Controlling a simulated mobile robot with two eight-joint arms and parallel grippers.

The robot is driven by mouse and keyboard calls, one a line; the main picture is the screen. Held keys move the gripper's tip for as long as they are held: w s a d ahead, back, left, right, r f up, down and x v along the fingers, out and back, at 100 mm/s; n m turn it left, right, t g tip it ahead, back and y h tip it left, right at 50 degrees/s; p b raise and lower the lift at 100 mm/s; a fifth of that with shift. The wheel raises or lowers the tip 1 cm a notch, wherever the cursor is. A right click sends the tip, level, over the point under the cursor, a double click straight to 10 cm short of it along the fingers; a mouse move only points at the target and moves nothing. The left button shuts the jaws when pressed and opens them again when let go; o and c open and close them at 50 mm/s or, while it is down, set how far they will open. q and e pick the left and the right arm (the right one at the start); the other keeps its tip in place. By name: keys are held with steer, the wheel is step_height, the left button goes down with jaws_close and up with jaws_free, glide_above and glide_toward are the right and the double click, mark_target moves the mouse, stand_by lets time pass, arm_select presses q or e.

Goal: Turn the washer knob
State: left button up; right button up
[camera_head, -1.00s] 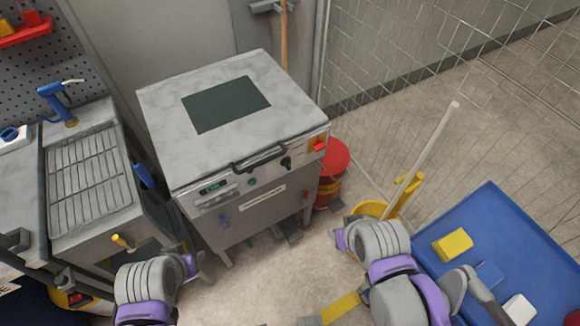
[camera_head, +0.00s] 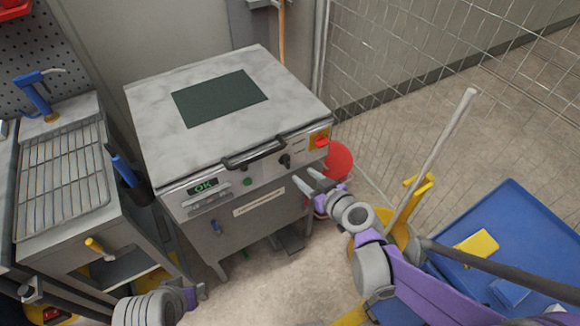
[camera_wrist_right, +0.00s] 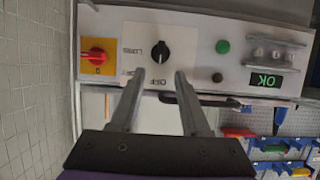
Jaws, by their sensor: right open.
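The washer (camera_head: 225,145) is a box-shaped machine with a pale lid and a dark panel on top. Its black knob (camera_head: 285,159) is on the front panel, right of the handle. In the right wrist view the knob (camera_wrist_right: 160,47) sits on a white label plate with markings around it. My right gripper (camera_head: 309,180) is open and empty, just in front of and below the knob. In the wrist view its fingertips (camera_wrist_right: 158,77) are spread either side of the knob's line, seemingly apart from it. My left gripper (camera_head: 198,292) is low at the left, its fingers barely visible.
A red-and-yellow switch (camera_head: 319,139), a black handle (camera_head: 255,153) and an "OK" display (camera_head: 203,187) share the front panel. A red bucket (camera_head: 338,160), a yellow mop bucket (camera_head: 383,226) and a blue cart (camera_head: 520,235) stand to the right. A drying rack bench (camera_head: 62,180) is left.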

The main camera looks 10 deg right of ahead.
mark_target(289, 164)
steer(key=b+x, duration=0.1)
steer(key=x, duration=0.8)
steer(key=shift+w+a+f, duration=0.1)
steer(key=shift+w, duration=0.05)
steer(key=shift+c, duration=0.2)
jaws_close()
